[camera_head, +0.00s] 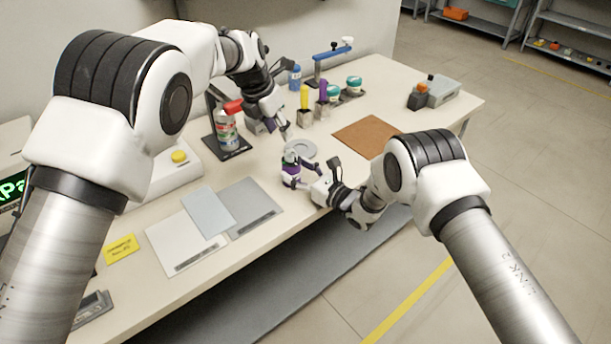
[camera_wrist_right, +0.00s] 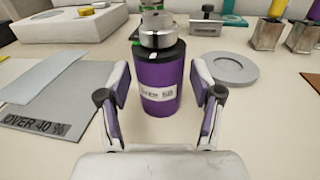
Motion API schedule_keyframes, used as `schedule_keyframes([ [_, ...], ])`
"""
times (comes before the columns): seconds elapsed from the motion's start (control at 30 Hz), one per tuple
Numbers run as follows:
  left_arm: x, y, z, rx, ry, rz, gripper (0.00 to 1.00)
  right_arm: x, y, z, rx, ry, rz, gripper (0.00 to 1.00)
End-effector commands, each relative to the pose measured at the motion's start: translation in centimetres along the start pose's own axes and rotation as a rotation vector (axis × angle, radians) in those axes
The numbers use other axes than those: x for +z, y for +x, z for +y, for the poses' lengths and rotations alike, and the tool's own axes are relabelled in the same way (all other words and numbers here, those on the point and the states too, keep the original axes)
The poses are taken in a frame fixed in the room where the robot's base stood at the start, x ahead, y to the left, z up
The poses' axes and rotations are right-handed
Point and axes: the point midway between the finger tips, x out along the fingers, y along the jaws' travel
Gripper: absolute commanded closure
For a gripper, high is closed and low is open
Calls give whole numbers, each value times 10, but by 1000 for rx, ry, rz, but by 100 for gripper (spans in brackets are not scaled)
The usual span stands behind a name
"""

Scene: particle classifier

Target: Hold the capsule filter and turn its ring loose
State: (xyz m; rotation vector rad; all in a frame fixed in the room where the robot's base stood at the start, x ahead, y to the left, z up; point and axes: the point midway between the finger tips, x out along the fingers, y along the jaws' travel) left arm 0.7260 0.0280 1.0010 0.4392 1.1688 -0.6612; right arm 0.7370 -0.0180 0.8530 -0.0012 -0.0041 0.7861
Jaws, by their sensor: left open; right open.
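The capsule filter stands upright on the table, a purple cylinder (camera_wrist_right: 160,95) with a "Size 50" label, a dark collar and a silver ring (camera_wrist_right: 157,38) on top. In the head view the capsule filter (camera_head: 290,171) is small and partly covered by my right gripper (camera_head: 297,178). In the right wrist view my right gripper (camera_wrist_right: 158,82) is open, with one finger to each side of the purple body and narrow gaps between. My left gripper (camera_head: 284,131) is open and empty above and behind the capsule, pointing down, apart from the ring.
A grey round holder (camera_head: 303,149) lies just behind the capsule. Grey mats (camera_head: 250,200) lie to its left, a brown mat (camera_head: 366,136) to its right. A spray can (camera_head: 227,130) on a black base and metal cups (camera_head: 305,117) with coloured items stand behind.

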Motion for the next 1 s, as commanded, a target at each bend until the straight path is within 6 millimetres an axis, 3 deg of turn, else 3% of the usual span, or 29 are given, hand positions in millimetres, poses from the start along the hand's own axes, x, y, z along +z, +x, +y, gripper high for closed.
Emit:
schedule_keyframes([
  [0.23,0,0,0,0,0,0,58,-1,42,0,1,1,0,35],
  [0.57,0,0,0,0,0,0,58,-1,50,0,0,3,3,35],
  [0.7,0,0,0,0,0,0,58,-1,50,0,0,3,3,84],
  [0.77,0,0,0,0,0,0,58,-1,50,0,0,3,3,100],
  [1.0,0,0,0,0,0,0,58,-1,49,0,0,3,3,100],
])
